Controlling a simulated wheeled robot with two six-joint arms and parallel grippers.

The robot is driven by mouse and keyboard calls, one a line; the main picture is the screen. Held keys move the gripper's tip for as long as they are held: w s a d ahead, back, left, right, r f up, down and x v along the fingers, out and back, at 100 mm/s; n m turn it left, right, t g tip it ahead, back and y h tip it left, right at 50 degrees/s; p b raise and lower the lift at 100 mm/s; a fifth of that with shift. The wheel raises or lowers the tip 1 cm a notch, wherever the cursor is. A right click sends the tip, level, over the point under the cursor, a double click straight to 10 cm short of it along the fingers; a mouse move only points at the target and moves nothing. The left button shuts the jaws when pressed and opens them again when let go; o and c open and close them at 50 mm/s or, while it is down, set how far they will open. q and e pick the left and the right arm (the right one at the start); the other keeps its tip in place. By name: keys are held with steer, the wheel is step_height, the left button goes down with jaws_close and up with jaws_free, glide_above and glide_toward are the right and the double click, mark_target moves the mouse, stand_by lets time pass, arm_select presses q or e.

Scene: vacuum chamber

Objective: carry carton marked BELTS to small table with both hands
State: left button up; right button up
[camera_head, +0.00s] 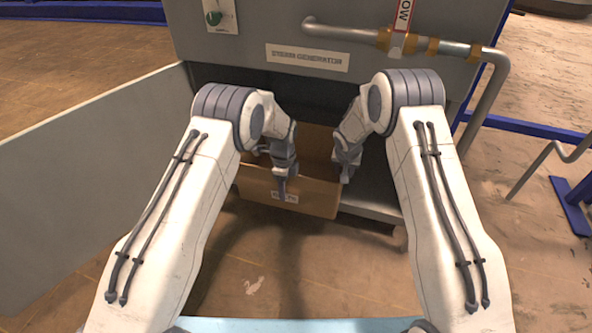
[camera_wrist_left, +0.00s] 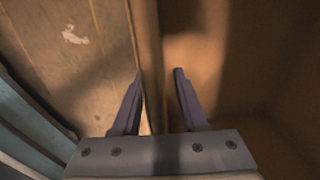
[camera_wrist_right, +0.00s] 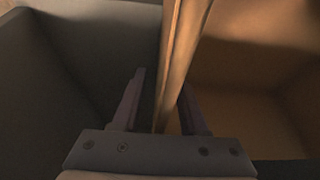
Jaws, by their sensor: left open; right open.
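The open brown carton (camera_head: 318,194) sits in the low opening under the grey machine, with a small label on its front wall too blurred to read. My left gripper (camera_head: 283,190) is at the front wall. In the left wrist view its open fingers (camera_wrist_left: 159,78) stand on either side of the carton wall (camera_wrist_left: 148,40). My right gripper (camera_head: 346,172) is at the right wall. In the right wrist view its open fingers (camera_wrist_right: 162,84) stand on either side of that wall (camera_wrist_right: 183,40). I cannot make out a small table.
The grey machine (camera_head: 400,65) marked STEAM GENERATOR overhangs the carton. A grey shelf (camera_head: 372,205) lies right of the carton. A grey panel (camera_head: 90,185) stands at the left, and a pipe (camera_head: 490,95) runs down at the right. Brown floor in front is clear.

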arm_select(q)
jaws_close()
arm_select(e)
jaws_close()
arm_select(q)
steer(key=shift+r, duration=0.1)
stand_by(1.0)
